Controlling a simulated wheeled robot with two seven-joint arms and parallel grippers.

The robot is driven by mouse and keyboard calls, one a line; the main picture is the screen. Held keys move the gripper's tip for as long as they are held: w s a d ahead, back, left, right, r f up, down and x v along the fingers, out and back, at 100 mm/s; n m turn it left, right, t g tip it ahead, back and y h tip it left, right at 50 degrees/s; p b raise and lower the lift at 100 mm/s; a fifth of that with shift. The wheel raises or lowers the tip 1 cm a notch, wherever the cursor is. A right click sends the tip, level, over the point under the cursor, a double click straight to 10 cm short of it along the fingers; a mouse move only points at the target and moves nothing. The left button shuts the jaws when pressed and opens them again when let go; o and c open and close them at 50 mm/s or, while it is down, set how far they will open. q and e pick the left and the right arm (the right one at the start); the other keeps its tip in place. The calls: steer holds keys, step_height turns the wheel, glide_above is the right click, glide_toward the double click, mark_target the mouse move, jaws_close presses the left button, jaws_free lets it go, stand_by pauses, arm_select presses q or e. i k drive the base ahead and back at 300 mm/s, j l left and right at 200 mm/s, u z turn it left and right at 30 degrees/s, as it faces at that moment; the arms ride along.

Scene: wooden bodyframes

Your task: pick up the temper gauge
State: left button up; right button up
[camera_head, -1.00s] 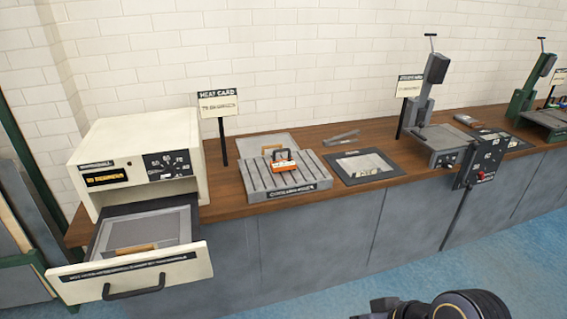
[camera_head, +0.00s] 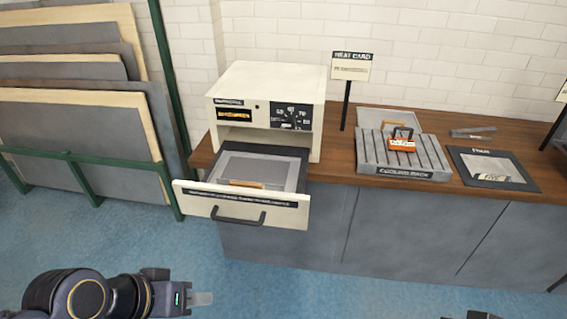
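No thing in view carries a readable temper gauge label. An orange block with a dark handle (camera_head: 402,143) sits on the grey slatted cooling rack (camera_head: 372,152) on the counter; I cannot tell whether it is the gauge. My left gripper (camera_head: 203,299) is at the lower left, over the blue floor, well below and left of the rack and apart from everything. Its fingers show side-on, so their opening is hidden; nothing shows between them. Only a small dark piece, perhaps of my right arm, shows at the bottom edge; the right gripper itself does not show.
A cream oven (camera_head: 265,85) stands on the wooden counter with its drawer (camera_head: 241,208) pulled out past the edge, a grey plate inside. A dark mat (camera_head: 520,183) lies right of the rack. A green-framed board rack (camera_head: 85,155) stands left. The floor in front is clear.

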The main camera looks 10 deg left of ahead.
mark_target(393, 143)
steer(key=i+l+u, duration=0.15)
steer(key=l, duration=0.15)
steer(key=i+l+u, duration=0.2)
steer(key=l, duration=0.15)
steer(key=i+l+u, duration=0.15)
steer(key=l, duration=0.15)
steer(key=l+u, duration=0.15)
steer(key=l, duration=0.2)
steer(key=i+l+u, duration=0.2)
steer(key=l, duration=0.2)
steer(key=i+l+u, duration=0.2)
steer(key=i+l, duration=0.2)
